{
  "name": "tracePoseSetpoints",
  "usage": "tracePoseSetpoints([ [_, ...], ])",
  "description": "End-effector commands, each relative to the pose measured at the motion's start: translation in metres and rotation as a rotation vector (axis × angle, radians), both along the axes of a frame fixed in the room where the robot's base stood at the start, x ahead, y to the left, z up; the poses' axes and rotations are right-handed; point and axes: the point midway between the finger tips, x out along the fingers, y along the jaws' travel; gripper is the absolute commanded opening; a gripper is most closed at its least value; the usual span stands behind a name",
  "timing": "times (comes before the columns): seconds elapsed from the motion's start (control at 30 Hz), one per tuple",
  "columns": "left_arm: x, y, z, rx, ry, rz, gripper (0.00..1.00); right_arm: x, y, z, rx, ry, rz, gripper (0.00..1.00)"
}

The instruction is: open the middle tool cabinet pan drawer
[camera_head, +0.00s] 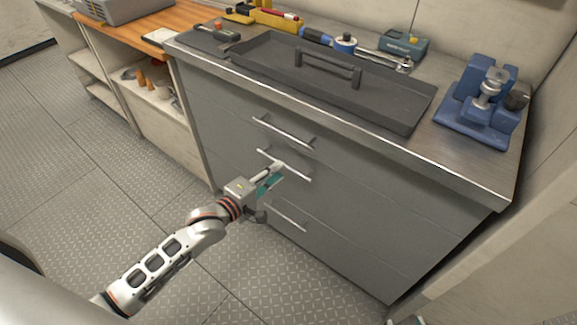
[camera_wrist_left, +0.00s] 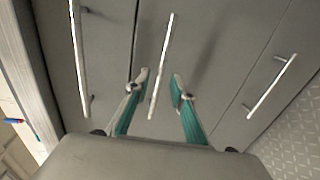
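The grey tool cabinet has three stacked pan drawers with bar handles, and all look flush with its front. The middle drawer (camera_head: 335,208) has a bright bar handle (camera_head: 295,170). My left gripper (camera_head: 277,175) is at this handle, its teal-padded fingers open. In the left wrist view the middle handle (camera_wrist_left: 163,50) runs between the spread fingertips (camera_wrist_left: 161,80), with a gap visible on each side. Whether the fingers reach past the bar in depth is hard to tell. Small pale tips at the bottom edge of the head view look like my right gripper (camera_head: 405,321), mostly cut off.
The upper handle (camera_head: 283,132) and lower handle (camera_head: 290,217) lie close above and below. A dark tray (camera_head: 390,105) and a blue vise (camera_head: 482,100) stand on the cabinet top. The metal floor (camera_head: 130,210) before the cabinet is clear.

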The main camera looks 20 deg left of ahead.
Motion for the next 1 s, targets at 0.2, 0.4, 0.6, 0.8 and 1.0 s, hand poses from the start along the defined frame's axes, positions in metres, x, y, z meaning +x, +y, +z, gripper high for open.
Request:
tracePoseSetpoints([
  [0.2,0.029,-0.011,-0.011,0.0,0.004,0.0,0.24,0.001,0.005,-0.001,0.013,-0.004,0.0,0.4],
  [0.4,0.043,-0.016,-0.012,0.001,0.003,0.0,0.24,0.002,0.007,0.002,0.015,-0.01,0.005,0.4],
  [0.6,0.045,-0.016,-0.011,0.002,0.002,0.0,0.24,0.002,0.004,0.002,0.005,-0.01,0.016,0.4],
  [0.8,0.044,-0.016,-0.011,0.002,0.002,0.0,0.0,0.001,0.003,0.001,0.002,-0.009,0.016,0.4],
  [1.0,0.044,-0.016,-0.011,0.002,0.002,0.0,0.0,0.001,0.003,0.0,0.003,-0.007,0.012,0.4],
])
